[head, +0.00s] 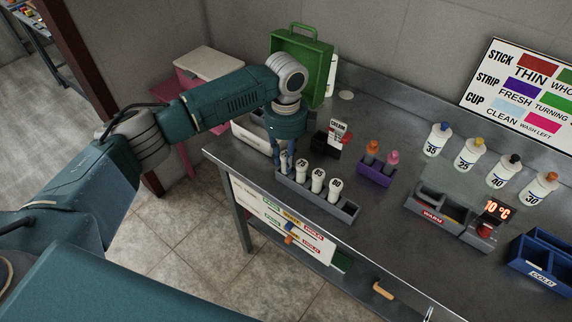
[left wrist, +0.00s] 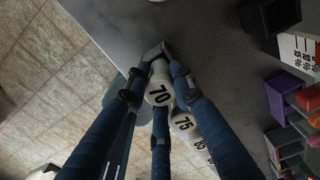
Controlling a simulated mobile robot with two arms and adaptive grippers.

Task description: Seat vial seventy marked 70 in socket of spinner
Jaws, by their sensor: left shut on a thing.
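Vial seventy (left wrist: 159,93), white with a black 70, shows in the left wrist view between the fingers of my left gripper (left wrist: 163,72). In the head view my left gripper (head: 284,158) points down at the left end of a grey rack (head: 345,211), and its fingers mostly hide the vial. The gripper is shut on vial seventy, in line with the other vials; I cannot tell whether it is still in its slot. I cannot pick out the spinner or its socket with certainty. My right gripper is out of view.
The rack also holds white vials, including 75 (head: 302,168). Beyond stand a black box (head: 327,145) and a purple holder (head: 374,174) with orange- and pink-topped items. Right are a grey warm unit (head: 447,218), blue cold bin (head: 543,262) and several bottles (head: 468,155).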

